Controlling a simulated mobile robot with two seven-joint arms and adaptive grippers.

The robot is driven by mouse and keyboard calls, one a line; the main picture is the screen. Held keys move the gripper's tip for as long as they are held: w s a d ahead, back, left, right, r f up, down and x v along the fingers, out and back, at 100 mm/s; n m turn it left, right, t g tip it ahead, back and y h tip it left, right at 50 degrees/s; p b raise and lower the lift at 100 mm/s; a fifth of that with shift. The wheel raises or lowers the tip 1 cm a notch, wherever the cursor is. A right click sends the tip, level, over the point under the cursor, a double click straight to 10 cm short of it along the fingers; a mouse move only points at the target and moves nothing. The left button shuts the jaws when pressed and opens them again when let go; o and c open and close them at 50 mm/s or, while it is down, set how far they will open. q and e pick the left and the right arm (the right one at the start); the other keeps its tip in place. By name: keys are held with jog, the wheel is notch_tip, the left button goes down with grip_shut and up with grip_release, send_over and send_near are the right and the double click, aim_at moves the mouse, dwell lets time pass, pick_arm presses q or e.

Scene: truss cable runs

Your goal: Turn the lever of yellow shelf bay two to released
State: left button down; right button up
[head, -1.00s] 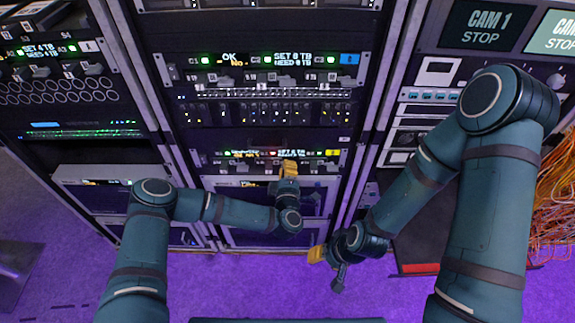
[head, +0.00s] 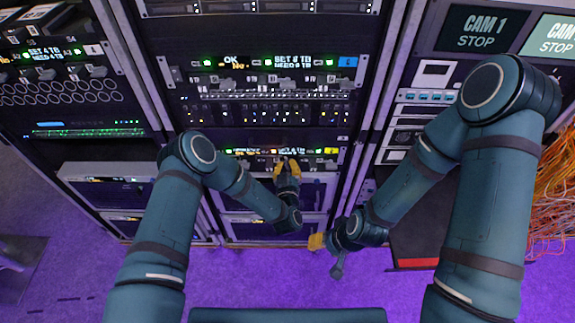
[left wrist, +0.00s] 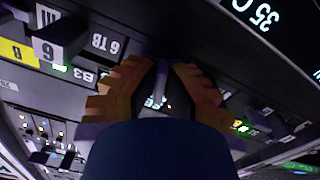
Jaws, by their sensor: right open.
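The yellow shelf (head: 215,153) is the lower lit strip of the middle rack, with a yellow tag (head: 331,151) at its right end. My left gripper (head: 287,164) is at the middle of this shelf, in front of bay two. In the left wrist view my left gripper (left wrist: 160,68) has its fingers apart, on either side of a narrow grey piece that looks like the bay's lever (left wrist: 160,82). I cannot tell whether they touch it. The B3 label (left wrist: 84,77) shows beside one finger. My right gripper (head: 316,241) is open and empty, low in front of the rack.
A blue-tagged shelf (head: 270,62) is above, and drawers (head: 315,195) are below. A panel with a CAM 1 screen (head: 482,28) stands at right, with orange cables (head: 555,190) beyond it. The purple floor (head: 255,270) in front is clear.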

pick_arm(q)
jog(key=shift+r+m, duration=0.1)
jog(key=shift+m, duration=1.6)
jog(key=c, duration=1.1)
grip_release()
jog(key=s, duration=1.2)
